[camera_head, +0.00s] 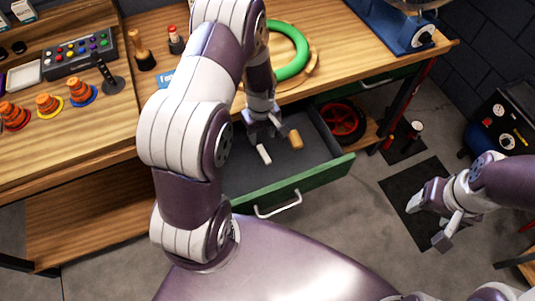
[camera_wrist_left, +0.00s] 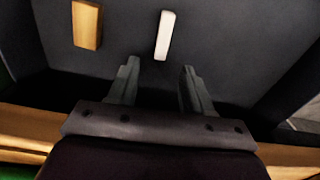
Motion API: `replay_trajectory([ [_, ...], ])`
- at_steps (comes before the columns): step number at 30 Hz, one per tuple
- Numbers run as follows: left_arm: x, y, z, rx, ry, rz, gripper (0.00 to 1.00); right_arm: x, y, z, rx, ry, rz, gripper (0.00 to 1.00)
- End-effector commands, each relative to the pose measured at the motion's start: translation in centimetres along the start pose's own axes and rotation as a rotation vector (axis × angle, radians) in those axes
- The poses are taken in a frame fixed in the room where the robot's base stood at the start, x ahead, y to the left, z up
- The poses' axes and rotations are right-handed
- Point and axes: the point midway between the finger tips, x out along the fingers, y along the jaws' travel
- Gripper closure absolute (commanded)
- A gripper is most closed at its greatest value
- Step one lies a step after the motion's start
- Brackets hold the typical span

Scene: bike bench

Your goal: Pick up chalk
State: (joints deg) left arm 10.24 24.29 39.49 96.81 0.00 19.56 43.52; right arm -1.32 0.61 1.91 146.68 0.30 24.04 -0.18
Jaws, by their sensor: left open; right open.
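The white chalk (camera_head: 264,155) lies in the open green-fronted drawer (camera_head: 293,187). In the left wrist view the chalk (camera_wrist_left: 165,35) lies on the dark drawer floor, ahead of the fingertips and between their lines. My left gripper (camera_head: 266,133) reaches down into the drawer behind the chalk. It is open and empty, and its fingers (camera_wrist_left: 157,75) are apart from the chalk. My right gripper (camera_head: 435,220) is open and empty over the floor at the right, far from the drawer.
A tan block (camera_head: 295,139) lies beside the chalk in the drawer; it also shows in the left wrist view (camera_wrist_left: 87,25). A green ring (camera_head: 291,50) lies on the bench top (camera_head: 105,139) above. A red wheel (camera_head: 341,121) is right of the drawer.

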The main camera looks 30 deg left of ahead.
Motion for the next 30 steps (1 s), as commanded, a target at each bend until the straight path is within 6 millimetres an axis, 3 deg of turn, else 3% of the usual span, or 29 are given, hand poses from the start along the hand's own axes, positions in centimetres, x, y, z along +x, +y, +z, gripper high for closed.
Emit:
replay_trajectory([
  [12,6.4,-0.2,0.5,0.003,0.0,-0.001,0.5,-0.2,0.0,0.0,0.0,0.0,0.0,0.33],
  [20,7.0,-0.1,0.4,0.004,0.002,0.002,0.5,-0.2,0.0,0.0,0.0,0.0,0.0,0.33],
  [21,7.0,-0.1,0.4,0.004,0.002,0.002,0.56,-0.2,0.0,0.0,0.0,0.0,0.0,0.33],
  [25,7.0,-0.1,0.4,0.004,0.002,0.002,0.99,-0.2,0.0,0.0,0.0,0.0,0.0,0.33],
  [30,7.0,-0.1,0.4,0.004,0.002,0.002,1.0,-0.2,0.0,0.0,0.0,0.0,0.0,0.33],
])
